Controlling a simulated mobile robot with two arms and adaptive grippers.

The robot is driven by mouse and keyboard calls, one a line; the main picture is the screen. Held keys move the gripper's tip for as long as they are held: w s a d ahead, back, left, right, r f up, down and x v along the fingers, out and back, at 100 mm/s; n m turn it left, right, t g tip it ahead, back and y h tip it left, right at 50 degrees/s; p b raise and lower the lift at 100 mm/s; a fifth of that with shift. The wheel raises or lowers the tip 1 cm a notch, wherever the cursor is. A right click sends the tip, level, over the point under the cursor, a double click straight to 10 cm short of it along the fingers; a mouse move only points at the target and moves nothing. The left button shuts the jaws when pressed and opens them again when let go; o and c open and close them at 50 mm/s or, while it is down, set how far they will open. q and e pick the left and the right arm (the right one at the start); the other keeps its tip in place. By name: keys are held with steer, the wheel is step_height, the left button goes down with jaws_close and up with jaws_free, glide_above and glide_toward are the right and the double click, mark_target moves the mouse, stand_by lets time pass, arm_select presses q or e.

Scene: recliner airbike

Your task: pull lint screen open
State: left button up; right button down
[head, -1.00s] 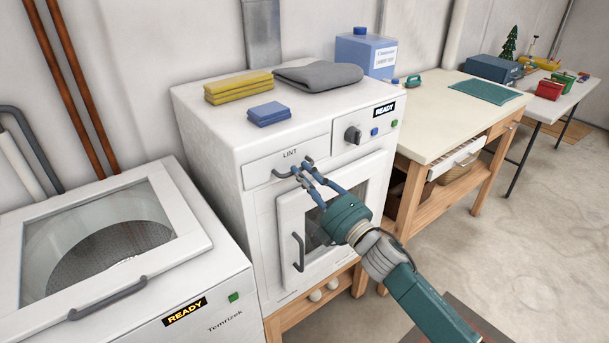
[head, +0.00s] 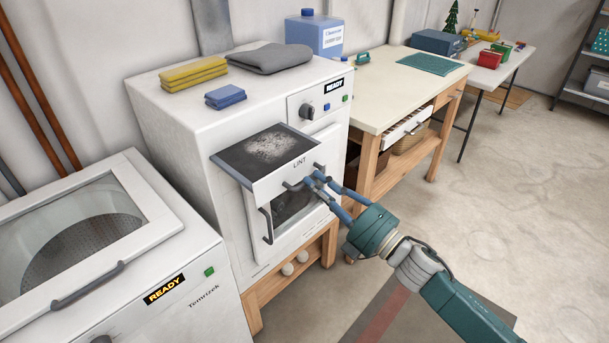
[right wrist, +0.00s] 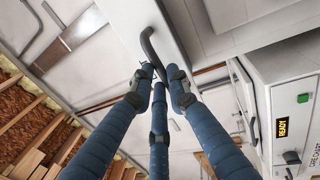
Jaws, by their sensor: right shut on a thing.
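The lint screen (head: 268,148) stands pulled out of the front of the white dryer (head: 178,122). Its dark mesh bears a patch of pale grey lint. Its white front panel, marked LINT, carries a grey bar handle (head: 292,186). My right gripper (head: 314,180) has its blue fingers shut on this handle, at its right part. In the right wrist view the dark handle (right wrist: 148,46) runs down to the closed fingertips (right wrist: 160,78), which hide its lower end. My left gripper is not in view.
A white washer (head: 185,240) stands at left. The dryer's windowed door (head: 260,248) is below the screen. Yellow cloths (head: 193,73), a blue cloth (head: 225,96) and a grey towel (head: 270,57) lie on top. A wooden table (head: 400,75) stands at right; floor is free in front.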

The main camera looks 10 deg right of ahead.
steer(key=shift+v, duration=0.85)
steer(key=c, duration=1.7)
jaws_free()
steer(key=shift+r, duration=0.1)
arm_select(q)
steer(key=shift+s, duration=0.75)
arm_select(e)
steer(key=shift+o, duration=0.2)
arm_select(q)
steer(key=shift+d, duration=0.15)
arm_select(e)
steer(key=shift+d, duration=0.1)
steer(key=v, duration=1.2)
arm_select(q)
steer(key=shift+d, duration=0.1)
